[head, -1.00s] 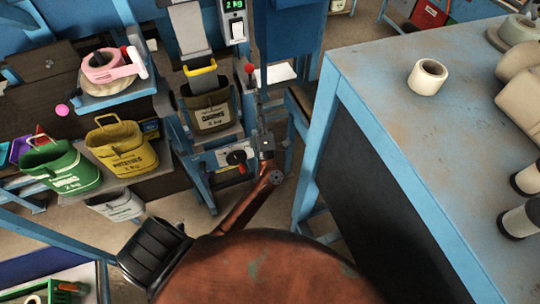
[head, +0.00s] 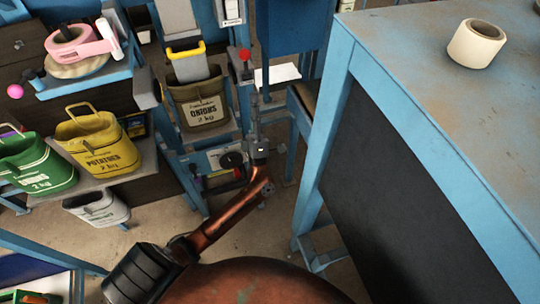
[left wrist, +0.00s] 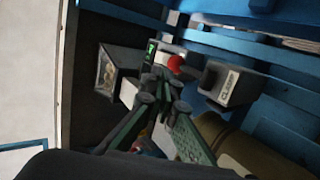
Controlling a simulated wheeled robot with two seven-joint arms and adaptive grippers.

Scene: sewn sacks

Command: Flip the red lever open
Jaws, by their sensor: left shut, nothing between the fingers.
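The red lever's round knob (head: 245,54) stands up beside the sack-filling chute in the head view. It also shows in the left wrist view (left wrist: 175,63), just beyond my fingertips, next to a pale block marked "CLAMP" (left wrist: 228,85). My left gripper (head: 254,108) is shut and empty, pointing up below the knob in the head view. Its green-grey fingers also show in the left wrist view (left wrist: 158,82). I cannot tell whether they touch the lever. The lever's lower part is partly hidden. My right gripper is not in view.
An onion sack (head: 201,104) hangs under the chute. A yellow potato sack (head: 99,145) and a green sack (head: 35,165) stand to the left. A blue-framed table (head: 420,65) with a tape roll (head: 477,44) fills the right. Some floor between is clear.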

